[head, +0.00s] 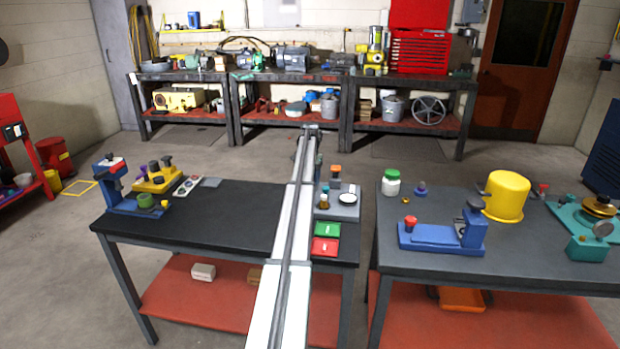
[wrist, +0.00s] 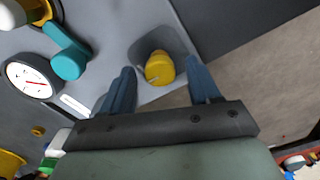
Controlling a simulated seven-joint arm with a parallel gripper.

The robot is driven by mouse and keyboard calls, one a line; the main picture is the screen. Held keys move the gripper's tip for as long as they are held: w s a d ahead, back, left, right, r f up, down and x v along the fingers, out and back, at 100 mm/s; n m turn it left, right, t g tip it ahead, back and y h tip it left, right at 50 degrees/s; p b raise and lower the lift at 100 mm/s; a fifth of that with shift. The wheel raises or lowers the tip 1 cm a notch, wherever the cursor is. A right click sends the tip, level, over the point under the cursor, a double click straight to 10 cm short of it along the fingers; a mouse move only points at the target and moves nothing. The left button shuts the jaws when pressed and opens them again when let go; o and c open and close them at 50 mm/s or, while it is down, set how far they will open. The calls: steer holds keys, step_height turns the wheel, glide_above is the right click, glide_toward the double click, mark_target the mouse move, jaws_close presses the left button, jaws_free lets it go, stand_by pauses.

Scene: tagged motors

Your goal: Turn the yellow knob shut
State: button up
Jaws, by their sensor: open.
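The yellow knob (wrist: 159,68) shows in the wrist view on a small dark grey square at the edge of a grey panel (wrist: 105,45). A thin pale line marks its face. My gripper (wrist: 160,65) is open, with one blue finger on each side of the knob. Gaps show between the knob and both fingers, so it is not gripped. In the head view my arm crosses the left table, and I cannot make out the knob or the gripper's fingers there.
A teal lever (wrist: 67,58) and a white gauge (wrist: 32,77) stand left of the knob in the wrist view. The head view shows green (head: 327,229) and red (head: 325,246) trays by my arm, and a yellow bucket (head: 507,196) on the right table. The left table's middle is clear.

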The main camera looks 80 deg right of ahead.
steer(key=shift+r, duration=0.1)
step_height(320, 180, up, 14)
steer(key=shift+f, duration=0.2)
stand_by(0.5)
stand_by(0.4)
